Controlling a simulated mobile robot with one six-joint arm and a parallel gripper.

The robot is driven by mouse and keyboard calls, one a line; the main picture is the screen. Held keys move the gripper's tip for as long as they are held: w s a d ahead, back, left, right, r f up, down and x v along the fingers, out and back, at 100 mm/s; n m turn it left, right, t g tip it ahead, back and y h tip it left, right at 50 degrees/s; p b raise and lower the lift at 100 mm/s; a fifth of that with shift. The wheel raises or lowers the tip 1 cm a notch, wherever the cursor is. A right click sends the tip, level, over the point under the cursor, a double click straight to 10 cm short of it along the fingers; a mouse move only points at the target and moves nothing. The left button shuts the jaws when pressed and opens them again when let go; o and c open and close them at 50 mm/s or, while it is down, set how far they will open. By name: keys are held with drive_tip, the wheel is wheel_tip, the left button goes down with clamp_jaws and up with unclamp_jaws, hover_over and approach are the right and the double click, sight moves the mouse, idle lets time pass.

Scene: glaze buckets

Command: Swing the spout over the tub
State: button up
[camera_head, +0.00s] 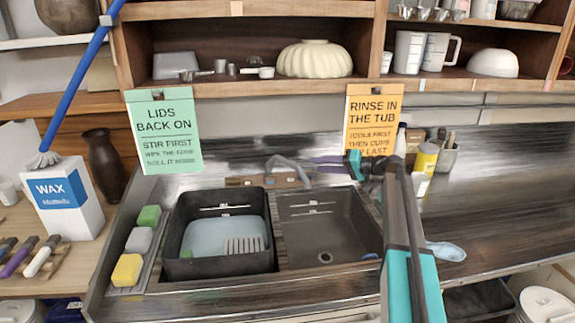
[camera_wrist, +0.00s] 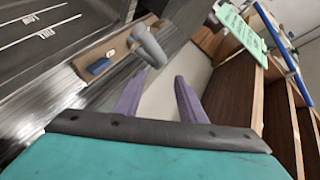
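The grey curved spout (camera_head: 287,163) rises from a wooden base behind the sink, and its end points toward the right basin side of the divider. The black tub (camera_head: 181,268) sits in the left basin and holds pale blue liquid and a slotted white piece. My gripper (camera_head: 316,164) is just right of the spout, its purple fingers pointing left toward it. In the wrist view the spout (camera_wrist: 149,47) is ahead of the fingertips, and my gripper (camera_wrist: 157,80) is open with nothing between its fingers. The spout's contact with the fingers is not visible.
The right basin (camera_head: 325,225) is empty with a drain. Sponges (camera_head: 139,241) line the left edge. An orange sign (camera_head: 373,120) and a yellow can (camera_head: 426,158) stand behind my arm. Shelves are above.

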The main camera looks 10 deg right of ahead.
sight(290, 165)
drive_tip(key=shift+w+a, duration=0.1)
drive_tip(key=p+x, duration=0.4)
drive_tip(key=x, duration=0.9)
drive_tip(key=shift+w+a+f+p, duration=0.1)
drive_tip(key=shift+w+a+p, duration=0.1)
drive_tip(key=shift+p, duration=0.1)
drive_tip(key=shift+s, duration=0.1)
clamp_jaws()
drive_tip(key=shift+a, duration=0.2)
drive_tip(key=shift+d, duration=0.3)
